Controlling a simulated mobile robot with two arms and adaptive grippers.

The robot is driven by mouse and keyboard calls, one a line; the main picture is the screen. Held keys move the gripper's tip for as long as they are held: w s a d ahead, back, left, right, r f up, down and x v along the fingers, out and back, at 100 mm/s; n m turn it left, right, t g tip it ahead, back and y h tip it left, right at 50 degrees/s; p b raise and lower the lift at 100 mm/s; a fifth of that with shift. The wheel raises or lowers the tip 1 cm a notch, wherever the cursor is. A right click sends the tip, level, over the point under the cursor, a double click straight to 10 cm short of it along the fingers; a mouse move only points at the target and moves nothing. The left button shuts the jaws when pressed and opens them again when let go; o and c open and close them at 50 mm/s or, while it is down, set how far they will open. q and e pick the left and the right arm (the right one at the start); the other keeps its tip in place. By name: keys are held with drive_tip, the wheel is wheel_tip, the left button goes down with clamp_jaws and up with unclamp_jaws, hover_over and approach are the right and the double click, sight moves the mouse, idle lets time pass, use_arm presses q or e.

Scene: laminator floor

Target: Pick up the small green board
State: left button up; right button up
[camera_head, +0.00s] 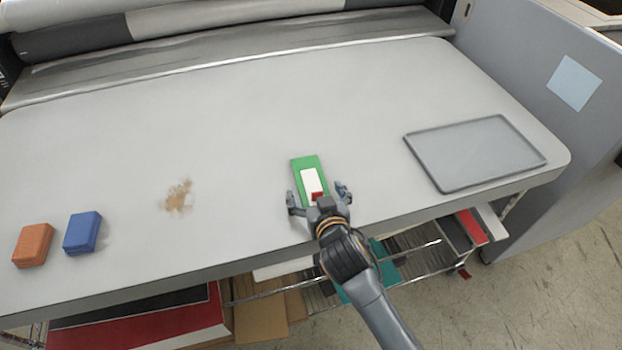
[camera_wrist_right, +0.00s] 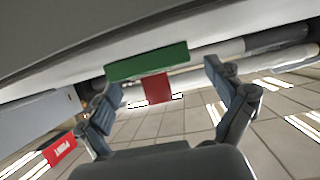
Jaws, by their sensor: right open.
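The small green board (camera_head: 308,162) lies flat on the grey table near its front edge, with a white panel and a small red patch on it. My right gripper (camera_head: 317,193) is open at the board's near end, with one finger on each side of it. In the right wrist view the green board (camera_wrist_right: 147,62) shows edge-on between and beyond the two spread fingers (camera_wrist_right: 163,79), with the red patch below it. I cannot tell whether either finger touches the board. My left gripper is not in view.
A blue block (camera_head: 82,232) and an orange block (camera_head: 33,245) sit at the left of the table (camera_head: 240,120). A brown stain (camera_head: 178,196) marks the surface. A shallow grey tray (camera_head: 475,152) lies at the right. Rollers (camera_head: 200,20) run along the back.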

sight(312, 184)
drive_tip(key=shift+x, duration=1.55)
drive_tip(key=shift+d, duration=0.1)
drive_tip(key=c, duration=1.2)
drive_tip(key=shift+c, duration=0.2)
